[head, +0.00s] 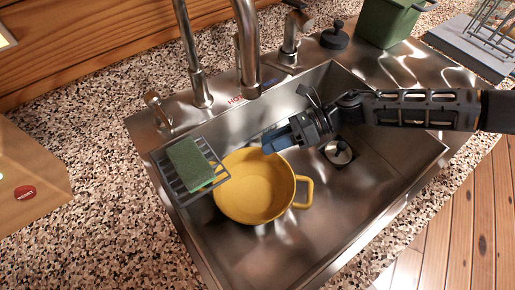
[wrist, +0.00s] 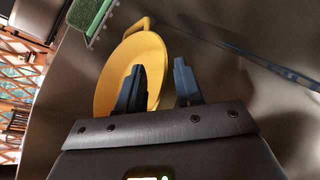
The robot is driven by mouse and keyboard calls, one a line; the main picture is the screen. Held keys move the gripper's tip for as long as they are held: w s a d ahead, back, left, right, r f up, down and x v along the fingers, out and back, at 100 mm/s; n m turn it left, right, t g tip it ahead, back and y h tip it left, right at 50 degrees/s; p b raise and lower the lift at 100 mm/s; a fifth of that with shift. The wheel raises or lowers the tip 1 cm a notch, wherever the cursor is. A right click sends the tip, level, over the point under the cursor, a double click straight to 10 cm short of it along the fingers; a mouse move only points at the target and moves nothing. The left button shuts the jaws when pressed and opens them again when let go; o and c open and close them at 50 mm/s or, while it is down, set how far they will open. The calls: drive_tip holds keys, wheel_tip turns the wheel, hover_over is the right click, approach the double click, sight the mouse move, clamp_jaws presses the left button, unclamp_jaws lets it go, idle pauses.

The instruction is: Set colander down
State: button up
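The yellow colander (head: 256,187) is a round bowl in the steel sink, at its left part. It looks upright, and one loop handle points right. No holes can be made out. My gripper (head: 271,143) is at the colander's back rim, reaching in from the right. In the wrist view my gripper (wrist: 160,80) has its fingers apart, with a gap between them. The left finger overlaps the bowl and the right finger is clear of it. Whether either finger touches the rim cannot be told.
A wire rack (head: 166,179) with a green sponge (head: 186,162) hangs at the sink's left edge, close to the colander. The tap (head: 246,45) rises behind. A drain plug (head: 338,152) sits right of my gripper. The sink floor (head: 335,215) is bare at front right.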

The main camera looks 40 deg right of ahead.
drive_tip(key=b+v, duration=0.1)
drive_tip(key=v, duration=0.5)
drive_tip(key=shift+s+d, duration=0.15)
drive_tip(key=shift+d, duration=0.15)
drive_tip(key=shift+r, duration=0.1)
drive_tip(key=shift+a, duration=0.1)
